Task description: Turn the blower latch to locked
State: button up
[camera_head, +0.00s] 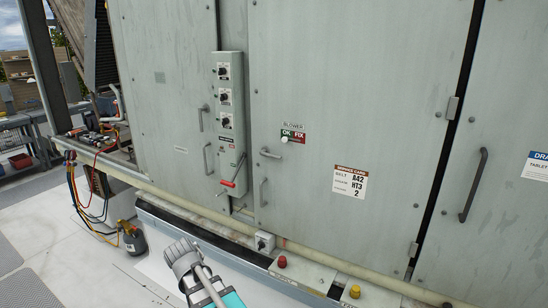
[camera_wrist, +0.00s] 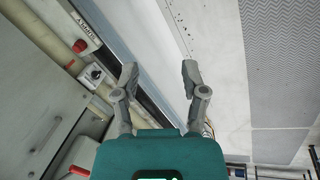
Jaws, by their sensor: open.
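The blower latch (camera_head: 270,153) is a small grey lever at the left edge of a large pale green door, just below and left of the BLOWER label. It lies nearly level, with a slight tilt. My gripper (camera_wrist: 159,74) is open and empty in the wrist view, its two grey fingers spread over the pale floor and the unit's base edge. In the head view my teal and grey arm end shows at the bottom, low in front of the unit and well apart from the latch. I cannot make out the latch in the wrist view.
A switch panel (camera_head: 228,115) with a red-handled lever (camera_head: 228,184) stands left of the door. Grab handles (camera_head: 473,185) stick out from the doors. A pipe, a small switch box (camera_head: 264,242) and a red button box (camera_head: 302,272) line the base. Hoses lie at left.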

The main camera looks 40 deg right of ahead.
jog(key=w+d+r+h, duration=0.3)
jog(key=w+d+h, duration=0.1)
jog(key=w+d, duration=0.5)
jog(key=h, duration=1.3)
send_near(274, 156)
jog(key=w+a+f, duration=0.1)
jog(key=a, duration=0.2)
jog(key=shift+w+a+f+m+g+b, duration=0.1)
jog(key=shift+a+m+g+b, duration=0.05)
jog(key=shift+m+g+b, duration=0.15)
jog(key=d, duration=0.4)
jog(key=d+r+p, duration=0.1)
jog(key=d, duration=0.4)
jog(key=d+r+p, duration=0.1)
jog(key=d, duration=0.3)
jog(key=shift+d+r, duration=0.2)
jog(key=shift+d, duration=0.1)
